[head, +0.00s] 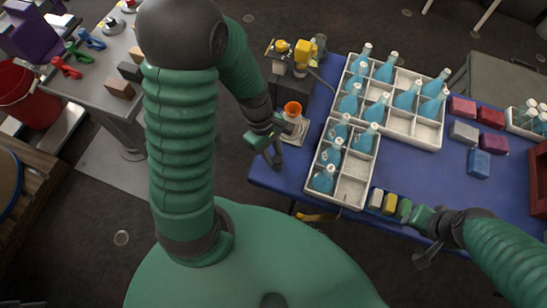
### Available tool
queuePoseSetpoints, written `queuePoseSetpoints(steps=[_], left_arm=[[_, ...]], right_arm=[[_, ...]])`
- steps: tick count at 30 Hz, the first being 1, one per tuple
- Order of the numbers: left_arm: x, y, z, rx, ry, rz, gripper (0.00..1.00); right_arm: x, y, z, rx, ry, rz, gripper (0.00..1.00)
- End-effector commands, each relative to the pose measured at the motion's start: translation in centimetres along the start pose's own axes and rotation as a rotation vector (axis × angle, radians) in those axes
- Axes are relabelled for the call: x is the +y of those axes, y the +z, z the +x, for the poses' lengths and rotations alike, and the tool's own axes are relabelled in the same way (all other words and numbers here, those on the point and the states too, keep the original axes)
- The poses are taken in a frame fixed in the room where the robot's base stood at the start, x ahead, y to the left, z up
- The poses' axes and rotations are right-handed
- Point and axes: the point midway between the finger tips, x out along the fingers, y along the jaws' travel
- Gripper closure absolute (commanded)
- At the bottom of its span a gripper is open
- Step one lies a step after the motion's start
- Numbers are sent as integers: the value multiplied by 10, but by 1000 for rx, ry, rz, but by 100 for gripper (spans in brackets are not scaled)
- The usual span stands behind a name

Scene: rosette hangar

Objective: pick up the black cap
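I cannot make out a black cap for certain in the head view. My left gripper (272,154) points down beside the left edge of the blue table (270,170), close to a pale stand with an orange cup (292,109). Its dark fingers look parted, with nothing seen between them. My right gripper (425,259) is low at the table's front edge, near a row of small coloured blocks (390,203). Its fingers are small and dark, and their gap is unclear.
White divided crates (350,190) with several blue bottles (323,179) stand on the blue table. Red, grey and blue blocks (478,163) lie to their right. A grey table (95,85) with clamps and blocks stands at left, near a red bucket (22,92).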

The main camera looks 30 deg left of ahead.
Motion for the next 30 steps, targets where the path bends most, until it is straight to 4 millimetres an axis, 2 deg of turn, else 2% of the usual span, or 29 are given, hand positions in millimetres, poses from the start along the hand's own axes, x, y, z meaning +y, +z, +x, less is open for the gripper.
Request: queuePoseSetpoints(steps=[1, 5, 18, 20, 30], left_arm=[[-1, 3, 1, -2, -4, 3, 85], [-1, 3, 1, -5, -4, 3, 100], [-1, 0, -1, -7, -4, 2, 100], [0, 1, -8, -5, -2, 4, 100], [0, 22, -84, -4, 2, 5, 100]], right_arm=[[0, 0, 0, 0, 0, 1, 64], [0, 0, 0, 0, 0, 2, 64], [0, 0, -1, 0, 0, 1, 64], [0, -1, -4, 0, 0, 1, 64], [0, -7, -29, 0, 0, 1, 64]])
